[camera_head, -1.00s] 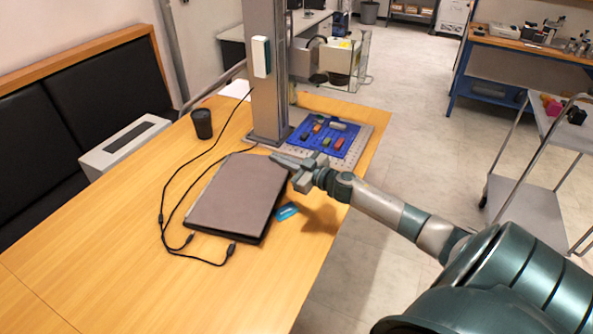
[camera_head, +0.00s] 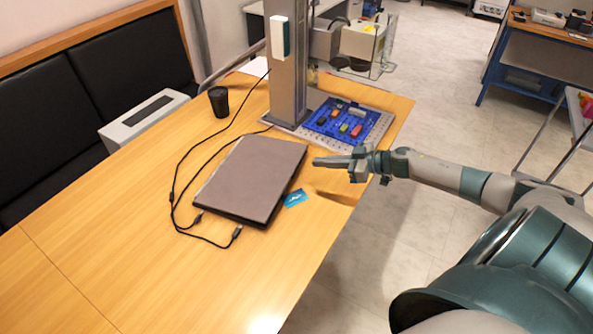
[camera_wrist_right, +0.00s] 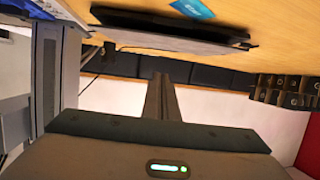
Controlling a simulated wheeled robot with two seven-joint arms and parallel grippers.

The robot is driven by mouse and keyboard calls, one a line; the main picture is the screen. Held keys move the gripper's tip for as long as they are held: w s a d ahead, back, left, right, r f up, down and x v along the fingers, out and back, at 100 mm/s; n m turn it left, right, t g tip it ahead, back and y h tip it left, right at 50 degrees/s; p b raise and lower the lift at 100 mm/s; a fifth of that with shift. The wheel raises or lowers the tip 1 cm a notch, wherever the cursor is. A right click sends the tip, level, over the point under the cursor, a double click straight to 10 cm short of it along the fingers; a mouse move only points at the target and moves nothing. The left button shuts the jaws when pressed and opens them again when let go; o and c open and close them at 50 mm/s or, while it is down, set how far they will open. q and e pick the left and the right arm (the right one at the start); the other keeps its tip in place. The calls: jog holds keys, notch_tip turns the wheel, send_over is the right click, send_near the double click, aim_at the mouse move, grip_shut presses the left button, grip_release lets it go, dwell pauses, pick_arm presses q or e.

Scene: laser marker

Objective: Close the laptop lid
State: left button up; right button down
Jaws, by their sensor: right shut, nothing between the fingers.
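The laptop (camera_head: 250,178) lies on the wooden table with its dark grey lid down flat over the base. It also shows edge-on at the top of the right wrist view (camera_wrist_right: 175,30), where a thin dark gap runs along its side. My right gripper (camera_head: 318,162) is just right of the laptop's far right corner, its fingers together and pointing left, with nothing held. Its fingers show in the right wrist view (camera_wrist_right: 162,98). It appears apart from the laptop. My left gripper is in neither view.
Black cables (camera_head: 178,190) lie left of the laptop. A blue card (camera_head: 296,198) lies at its right edge. A black cup (camera_head: 219,101), the marker's column (camera_head: 287,65) and a blue tray (camera_head: 348,122) with small blocks stand beyond. The table's near part is clear.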

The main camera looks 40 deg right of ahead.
jog(key=p+x, duration=0.1)
jog(key=x, duration=0.2)
jog(key=f+x, duration=0.1)
jog(key=x, duration=0.3)
jog(key=f+p+x, duration=0.1)
jog(key=x, duration=0.2)
jog(key=shift+s+d+p, duration=0.1)
jog(key=shift+s+p, duration=0.1)
jog(key=shift+p, duration=0.1)
jog(key=shift+f, duration=0.95)
jog(key=shift+s+d, duration=0.1)
